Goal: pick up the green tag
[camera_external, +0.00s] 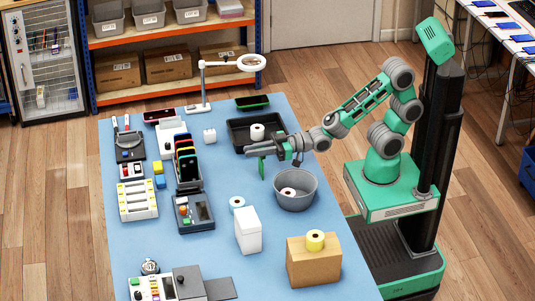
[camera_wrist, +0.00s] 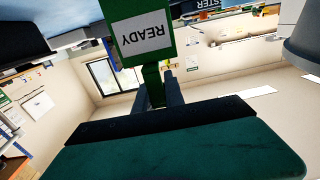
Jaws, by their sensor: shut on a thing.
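The green tag (camera_external: 262,170) hangs below my gripper (camera_external: 264,151) in the external view, clear of the blue table. In the wrist view the green tag (camera_wrist: 127,18) bears a white label reading READY, upside down in the picture. Its narrow green stem runs between the dark fingers of my gripper (camera_wrist: 162,92), which are shut on it. My gripper is above the table, between the black tray and the grey bucket.
A grey bucket (camera_external: 294,202) with a white roll inside stands just below and right of my gripper. A black tray (camera_external: 238,137) with another roll lies behind it. A white box (camera_external: 247,240) and a cardboard box (camera_external: 314,268) stand nearer the front. A ring lamp (camera_external: 251,63) stands at the back.

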